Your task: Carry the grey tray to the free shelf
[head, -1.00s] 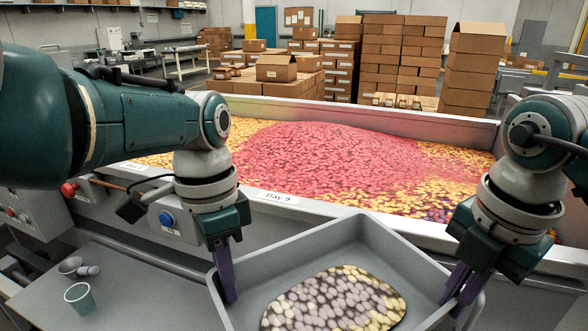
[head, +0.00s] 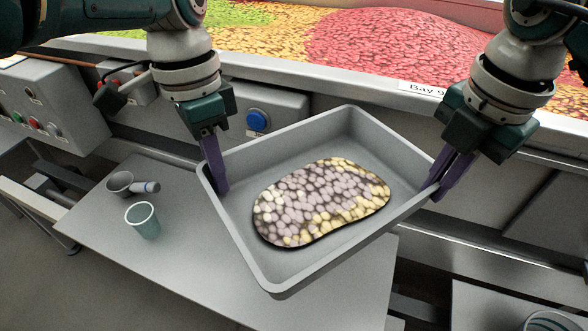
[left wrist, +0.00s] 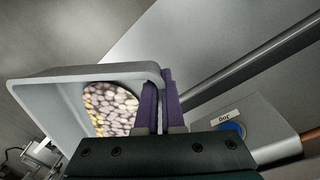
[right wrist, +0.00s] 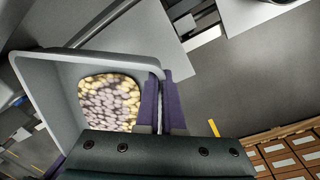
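The grey tray (head: 290,262) is held up between my two grippers in the head view, with a patch of yellow and greyish-lilac candy (head: 320,200) on its floor. My left gripper (head: 216,185) is shut on the tray's left wall; the left wrist view shows its purple fingers (left wrist: 160,105) on either side of the rim. My right gripper (head: 440,190) is shut on the tray's right wall, and the right wrist view shows the same grip (right wrist: 160,105). I cannot clearly make out a free shelf in these frames.
Below the tray is a grey table (head: 150,265) with a green cup (head: 142,220) and a small grey scoop-like cup (head: 121,184). A control box (head: 55,110) is at the left.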

